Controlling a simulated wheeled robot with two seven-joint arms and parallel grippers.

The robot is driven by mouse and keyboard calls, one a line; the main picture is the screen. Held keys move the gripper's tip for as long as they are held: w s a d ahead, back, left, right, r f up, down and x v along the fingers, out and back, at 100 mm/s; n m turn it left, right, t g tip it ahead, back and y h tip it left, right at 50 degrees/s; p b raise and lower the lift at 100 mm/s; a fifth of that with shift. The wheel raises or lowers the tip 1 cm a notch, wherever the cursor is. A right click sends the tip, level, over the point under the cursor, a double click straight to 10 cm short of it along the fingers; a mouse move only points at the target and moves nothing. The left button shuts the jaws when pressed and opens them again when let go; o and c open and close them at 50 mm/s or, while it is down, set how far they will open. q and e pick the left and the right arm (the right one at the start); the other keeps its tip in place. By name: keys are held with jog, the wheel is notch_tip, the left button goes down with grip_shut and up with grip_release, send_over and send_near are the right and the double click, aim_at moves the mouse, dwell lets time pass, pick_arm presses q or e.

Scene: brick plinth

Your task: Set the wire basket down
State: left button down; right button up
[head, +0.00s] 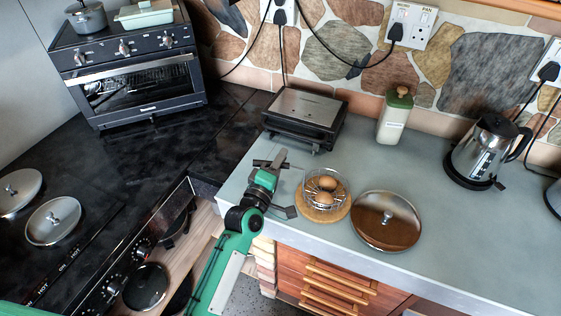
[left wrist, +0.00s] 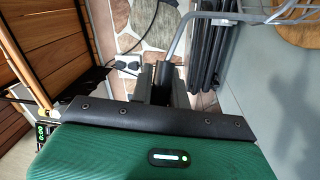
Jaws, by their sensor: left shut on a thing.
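The wire basket (head: 324,181) holds brown eggs (head: 326,184) and appears over a round wooden board (head: 318,211) on the grey counter. I cannot tell whether its base touches the board. My left gripper (head: 276,161) is to the left of the basket, shut on its wire handle. In the left wrist view the fingers (left wrist: 163,84) close around the handle's end, and the basket's wires (left wrist: 238,17) run out at the top right. The board (left wrist: 298,28) shows there beyond the wires. My right gripper is in neither view.
A black grill (head: 304,116) stands behind, with a green-lidded jar (head: 396,114) and a kettle (head: 487,153) farther right. The counter's front edge (head: 340,245) is close.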

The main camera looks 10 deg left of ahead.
pick_arm(q)
jog(key=shift+s+r, duration=0.1)
jog(key=shift+s, duration=0.05)
jog(key=c, duration=1.3)
grip_release()
jog(key=shift+f, duration=0.2)
jog(key=shift+c, duration=0.2)
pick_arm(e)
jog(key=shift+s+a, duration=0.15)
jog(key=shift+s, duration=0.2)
pick_arm(q)
jog(key=shift+r, duration=0.15)
jog(key=b+v, duration=0.3)
jog(key=v, duration=0.9)
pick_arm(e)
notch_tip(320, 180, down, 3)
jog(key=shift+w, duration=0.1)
